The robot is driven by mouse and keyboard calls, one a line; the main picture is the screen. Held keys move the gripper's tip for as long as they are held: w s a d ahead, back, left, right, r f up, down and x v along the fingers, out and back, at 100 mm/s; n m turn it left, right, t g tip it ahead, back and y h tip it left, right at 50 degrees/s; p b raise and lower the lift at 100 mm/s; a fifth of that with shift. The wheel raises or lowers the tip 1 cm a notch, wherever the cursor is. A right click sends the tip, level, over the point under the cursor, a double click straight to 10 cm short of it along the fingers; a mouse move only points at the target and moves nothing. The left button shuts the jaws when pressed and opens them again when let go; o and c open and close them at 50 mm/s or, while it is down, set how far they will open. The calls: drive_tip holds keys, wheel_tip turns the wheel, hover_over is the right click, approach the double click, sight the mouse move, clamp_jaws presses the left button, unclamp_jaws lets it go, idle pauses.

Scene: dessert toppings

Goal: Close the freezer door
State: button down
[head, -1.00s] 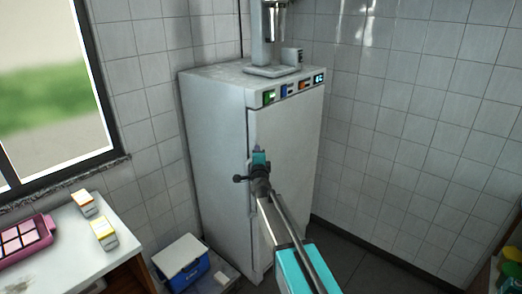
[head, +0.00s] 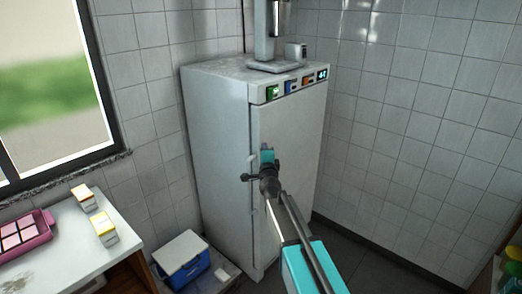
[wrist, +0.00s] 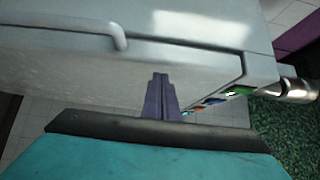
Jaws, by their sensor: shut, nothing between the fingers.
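The white freezer (head: 215,150) stands upright in the corner of the room. Its door (head: 295,140) is on the front, below the control strip, and looks flush or nearly flush with the body; I cannot tell whether a thin gap is left. My gripper (head: 267,152) is in front of the door near its left edge, at about mid-height. In the wrist view my gripper's purple fingers (wrist: 159,82) are together and empty, close against a pale freezer surface; contact is unclear. The freezer's handle (wrist: 118,36) shows at the upper left there, clear of the fingers.
A counter (head: 60,255) at left holds a pink tray (head: 25,235) and two small cartons. A stand machine (head: 265,50) is on the freezer.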

drive_tip(key=s+a, duration=0.6)
drive_tip(key=a, duration=0.1)
drive_tip(key=shift+a+f+p, duration=0.2)
drive_tip(key=shift+p, duration=0.2)
drive_tip(key=shift+w, duration=0.1)
